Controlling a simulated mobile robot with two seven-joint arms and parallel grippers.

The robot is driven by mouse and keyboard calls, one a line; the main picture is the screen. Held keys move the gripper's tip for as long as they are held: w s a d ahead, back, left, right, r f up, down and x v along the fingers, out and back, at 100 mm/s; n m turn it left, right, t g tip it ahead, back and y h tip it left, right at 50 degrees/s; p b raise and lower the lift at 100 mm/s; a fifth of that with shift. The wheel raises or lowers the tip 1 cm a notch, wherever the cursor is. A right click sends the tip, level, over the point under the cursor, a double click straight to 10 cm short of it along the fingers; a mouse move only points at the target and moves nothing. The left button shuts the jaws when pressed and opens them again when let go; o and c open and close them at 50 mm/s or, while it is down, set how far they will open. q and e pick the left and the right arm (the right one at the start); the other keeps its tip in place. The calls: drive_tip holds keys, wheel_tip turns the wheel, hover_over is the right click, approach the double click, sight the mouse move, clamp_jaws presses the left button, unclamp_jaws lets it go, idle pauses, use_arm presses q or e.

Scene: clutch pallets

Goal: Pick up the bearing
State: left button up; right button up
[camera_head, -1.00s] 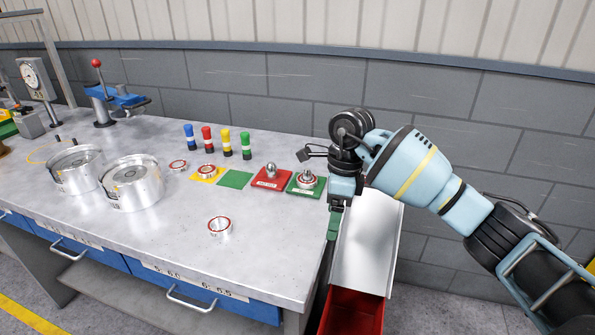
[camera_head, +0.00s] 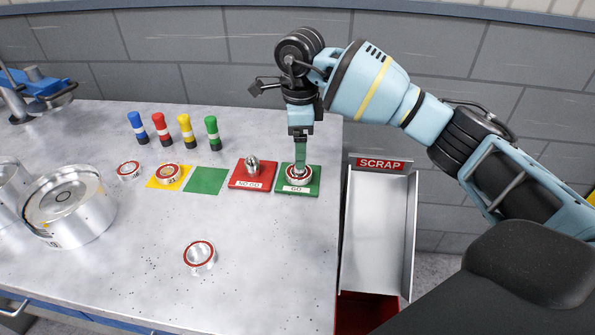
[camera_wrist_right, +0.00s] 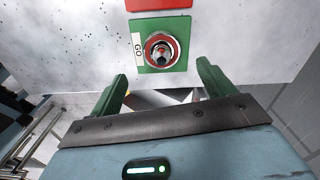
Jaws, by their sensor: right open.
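A silver bearing with a red ring (camera_head: 298,179) sits on the green GO pad (camera_head: 284,187) near the table's right end. In the right wrist view the bearing (camera_wrist_right: 162,48) lies around a shiny post on the pad. My right gripper (camera_head: 300,163) points down just above it, its fingers partly overlapping it in the head view. In the wrist view its two green fingers (camera_wrist_right: 162,72) are apart with nothing between them; the bearing shows beyond the tips. Other bearings lie on the yellow pad (camera_head: 169,172), left of it (camera_head: 128,170), and at the table's front (camera_head: 199,256). My left gripper is out of view.
The red NO GO pad (camera_head: 247,184) with a metal post stands close left of the GO pad. An empty green pad (camera_head: 206,181) and several coloured cylinders (camera_head: 162,129) are further left. A SCRAP chute (camera_head: 378,245) is right of the table edge.

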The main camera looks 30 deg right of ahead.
drive_tip(key=shift+w+f, duration=0.1)
drive_tip(key=shift+f, duration=1)
wheel_tip(320, 180, down, 4)
drive_tip(key=shift+f+p, duration=0.1)
drive_tip(key=shift+p, duration=0.2)
drive_tip(key=shift+f, duration=0.3)
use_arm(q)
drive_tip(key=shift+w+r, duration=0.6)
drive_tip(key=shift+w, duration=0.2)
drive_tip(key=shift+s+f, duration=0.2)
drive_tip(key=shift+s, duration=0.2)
use_arm(e)
drive_tip(key=c, duration=1.2)
